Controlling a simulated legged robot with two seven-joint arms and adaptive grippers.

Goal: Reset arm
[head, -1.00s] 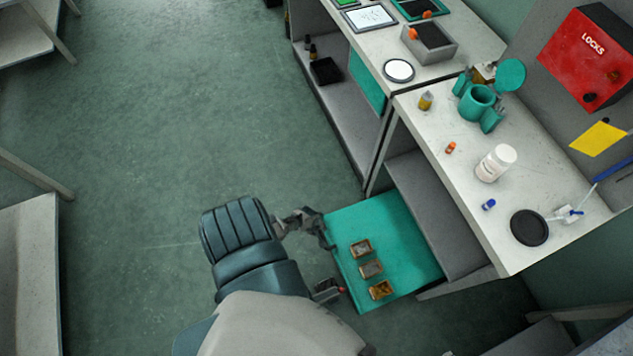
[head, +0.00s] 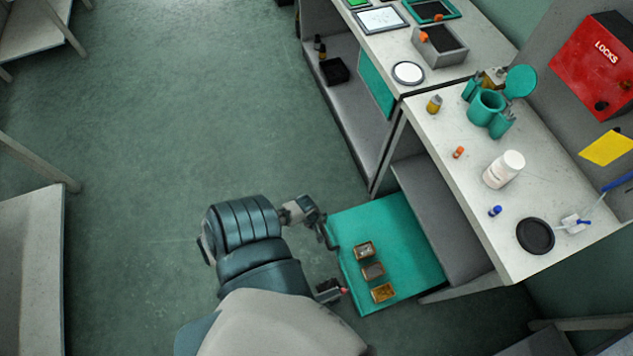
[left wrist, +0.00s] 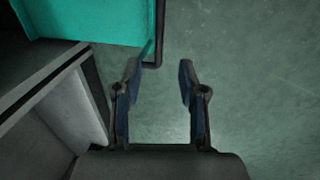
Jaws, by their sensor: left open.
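My left arm comes up from the bottom of the head view, and its gripper (head: 332,262) is open and empty. One finger is above the other, beside the left edge of a teal drawer or pull-out tray (head: 398,228) low under the bench. My right gripper is not in view.
Several small brass-coloured blocks, one of them a block (head: 382,292), lie on the teal tray. The bench (head: 470,165) above holds a white bottle (head: 503,170), a teal holder (head: 486,107) and a black disc (head: 535,236). A red lock box (head: 597,65) is at right.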

